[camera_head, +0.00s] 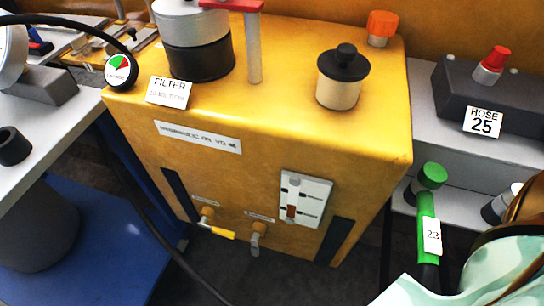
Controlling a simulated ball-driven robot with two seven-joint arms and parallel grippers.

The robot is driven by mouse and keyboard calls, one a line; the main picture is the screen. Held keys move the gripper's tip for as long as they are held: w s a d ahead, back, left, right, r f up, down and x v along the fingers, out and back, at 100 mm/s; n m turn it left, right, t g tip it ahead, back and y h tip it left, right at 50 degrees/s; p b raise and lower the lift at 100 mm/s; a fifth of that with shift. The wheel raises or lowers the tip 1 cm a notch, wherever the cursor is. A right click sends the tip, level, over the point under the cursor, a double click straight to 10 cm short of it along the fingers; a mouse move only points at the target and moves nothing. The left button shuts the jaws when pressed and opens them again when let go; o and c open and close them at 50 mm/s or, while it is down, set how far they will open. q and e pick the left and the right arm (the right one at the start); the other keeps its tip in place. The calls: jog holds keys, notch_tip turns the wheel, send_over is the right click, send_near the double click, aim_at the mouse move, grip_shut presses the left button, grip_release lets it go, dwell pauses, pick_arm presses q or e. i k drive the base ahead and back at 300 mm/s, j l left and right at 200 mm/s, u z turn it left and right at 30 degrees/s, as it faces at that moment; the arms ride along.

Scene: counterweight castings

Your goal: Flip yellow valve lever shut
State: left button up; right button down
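The yellow valve lever (222,233) sits low on the front face of the yellow tank (270,150), left of its middle. It sticks out sideways to the right and slightly down from a small brass-coloured valve body (206,214). A second valve with a grey lever (256,243) is just to its right, and that lever points down. Small labels above both valves are too small to read. Neither of my grippers shows in the head view, and nothing touches the yellow lever.
A black hose (150,215) runs down left of the lever. A sight gauge (304,199) is on the tank's right front. A green handle tagged 23 (426,215) stands to the right. A blue surface (105,245) lies at lower left. The space before the valves looks clear.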

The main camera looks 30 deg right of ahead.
aim_at(221, 232)
jog(key=z, duration=0.2)
jog(key=k+j+z, duration=0.2)
jog(key=j, duration=0.2)
jog(key=j+z, duration=0.15)
jog(key=j, duration=0.25)
jog(key=k+j+z, duration=0.2)
jog(key=j, duration=0.15)
jog(key=j+z, duration=0.2)
jog(key=j, duration=0.15)
jog(key=k+j+z, duration=0.2)
jog(key=k+j, duration=0.05)
jog(key=j, duration=0.05)
